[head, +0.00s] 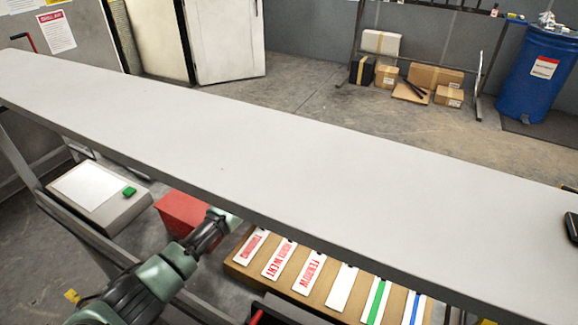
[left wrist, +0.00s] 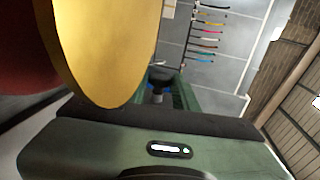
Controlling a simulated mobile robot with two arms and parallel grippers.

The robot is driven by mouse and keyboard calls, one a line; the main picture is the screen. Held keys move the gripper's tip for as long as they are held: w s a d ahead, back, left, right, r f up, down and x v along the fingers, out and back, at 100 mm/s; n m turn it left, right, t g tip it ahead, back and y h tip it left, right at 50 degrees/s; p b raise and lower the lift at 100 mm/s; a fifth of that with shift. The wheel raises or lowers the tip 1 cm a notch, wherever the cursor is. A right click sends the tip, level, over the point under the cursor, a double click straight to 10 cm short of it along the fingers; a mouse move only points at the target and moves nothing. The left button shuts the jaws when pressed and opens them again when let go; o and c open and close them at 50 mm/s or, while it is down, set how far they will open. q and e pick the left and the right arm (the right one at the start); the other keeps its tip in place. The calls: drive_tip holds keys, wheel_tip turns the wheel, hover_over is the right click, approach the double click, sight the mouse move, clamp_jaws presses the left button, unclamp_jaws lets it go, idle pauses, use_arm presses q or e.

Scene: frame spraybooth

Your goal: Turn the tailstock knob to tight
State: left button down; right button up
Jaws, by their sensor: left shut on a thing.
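My left arm comes in from the lower left in the head view. Its gripper (head: 226,217) reaches the near edge of the long grey top, which hides its fingertips. In the left wrist view a large yellow rounded face (left wrist: 112,45) fills the upper left, very close to the camera, with a dark red part (left wrist: 25,50) beside it. My green gripper body (left wrist: 160,140) spans the bottom. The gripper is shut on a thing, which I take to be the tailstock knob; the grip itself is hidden. No tight mark can be read. My right gripper is not in view.
The long grey top (head: 250,140) crosses the head view and is mostly bare. Below it are a red box (head: 181,211), a board of labelled strips (head: 240,268) and a grey box with a green piece (head: 129,191). A blue drum (head: 535,80) and cartons (head: 434,78) stand behind.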

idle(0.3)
use_arm(q)
drive_tip(key=c, duration=1.1)
unclamp_jaws()
drive_tip(key=shift+a, duration=0.1)
drive_tip(key=v, duration=0.7)
drive_tip(key=shift+s+a+b, duration=0.15)
drive_tip(key=shift+s+b, duration=0.2)
drive_tip(key=shift+s, duration=0.05)
